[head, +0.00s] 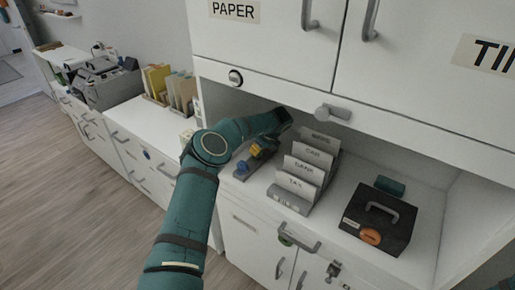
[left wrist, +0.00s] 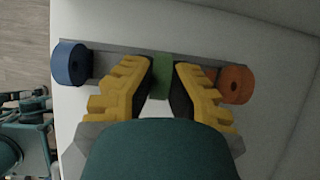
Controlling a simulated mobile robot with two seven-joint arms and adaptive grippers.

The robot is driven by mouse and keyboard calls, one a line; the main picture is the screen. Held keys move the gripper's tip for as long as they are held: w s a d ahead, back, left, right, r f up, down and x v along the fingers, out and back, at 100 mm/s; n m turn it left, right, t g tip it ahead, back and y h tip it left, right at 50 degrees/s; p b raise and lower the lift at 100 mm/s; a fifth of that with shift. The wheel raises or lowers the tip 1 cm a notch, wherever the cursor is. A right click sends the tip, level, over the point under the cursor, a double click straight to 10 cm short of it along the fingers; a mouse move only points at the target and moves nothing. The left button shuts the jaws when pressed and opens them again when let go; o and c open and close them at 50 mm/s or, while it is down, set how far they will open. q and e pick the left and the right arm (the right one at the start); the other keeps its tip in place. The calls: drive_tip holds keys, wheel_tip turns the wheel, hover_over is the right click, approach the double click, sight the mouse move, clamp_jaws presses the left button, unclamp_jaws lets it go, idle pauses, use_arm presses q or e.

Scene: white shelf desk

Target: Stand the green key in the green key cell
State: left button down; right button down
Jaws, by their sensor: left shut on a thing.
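My left gripper (left wrist: 163,68) has yellow fingers shut on the green key (left wrist: 162,76), which shows as a narrow green piece between the fingertips. It is over the middle of a grey key rack (left wrist: 108,62). A round blue key (left wrist: 70,63) stands at the rack's left end and a round orange key (left wrist: 236,84) at its right end. In the head view my left gripper (head: 262,148) is low over the rack, with the blue key (head: 242,168) at the near end. The green key's lower end and the middle cell are hidden, so I cannot tell whether it is seated.
A file sorter (head: 296,184) with labelled cards stands close right of the gripper. Further right are a black box (head: 378,220) with a handle and orange disc, and a dark green object (head: 390,185). An upper cabinet (head: 275,35) overhangs the desk. Bare desk lies before the black box.

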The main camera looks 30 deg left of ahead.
use_arm(q)
drive_tip(key=shift+f, duration=0.6)
drive_tip(key=c, duration=1.1)
unclamp_jaws()
drive_tip(key=shift+o, duration=0.2)
drive_tip(key=v, duration=0.7)
drive_tip(key=shift+d+r, duration=0.15)
drive_tip(key=shift+r, duration=0.1)
